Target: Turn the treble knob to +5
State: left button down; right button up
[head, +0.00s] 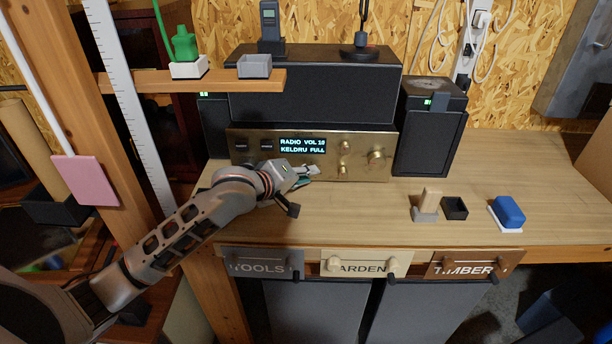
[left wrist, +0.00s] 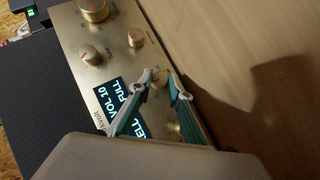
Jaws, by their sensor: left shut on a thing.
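The radio amplifier (head: 360,166) has a brass front with several knobs and a display (head: 302,145) reading "RADIO VOL 10" and "KELDRU FULL". My left gripper (head: 310,172) is at the lower part of this front, below the display. In the left wrist view its two fingertips (left wrist: 164,90) are shut on a small brass knob (left wrist: 159,80) in the lower row. The knob's label and scale are too small to read, so I cannot tell its setting. Another small knob (left wrist: 136,38) and the large knob (left wrist: 92,10) stand clear of the fingers. My right gripper is not in view.
Black speakers (head: 430,140) flank the amplifier. A wooden shelf (head: 215,82) juts out at upper left above the bench. A holder with a wooden block (head: 428,205), a small black box (head: 455,208) and a blue item (head: 508,211) stand on the right; the bench between is clear.

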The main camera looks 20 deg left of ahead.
pick_arm(q)
jog(key=shift+w+d+r+m+g+y, duration=0.1)
jog(key=shift+d+r+m+g+y, duration=0.15)
jog(key=shift+m+g+y, duration=0.45)
jog(key=m+y, duration=0.1)
jog(key=y, duration=0.1)
jog(key=shift+d+m+g+y, duration=0.3)
jog(key=shift+m+g+y, duration=0.1)
jog(key=shift+d+m+g+y, duration=0.1)
jog(key=shift+m+g+y, duration=0.4)
jog(key=shift+m+y, duration=0.8)
jog(key=shift+w+y, duration=0.1)
jog(key=shift+y, duration=0.3)
jog(key=c, duration=1.9)
grip_release()
jog(key=shift+n, duration=0.3)
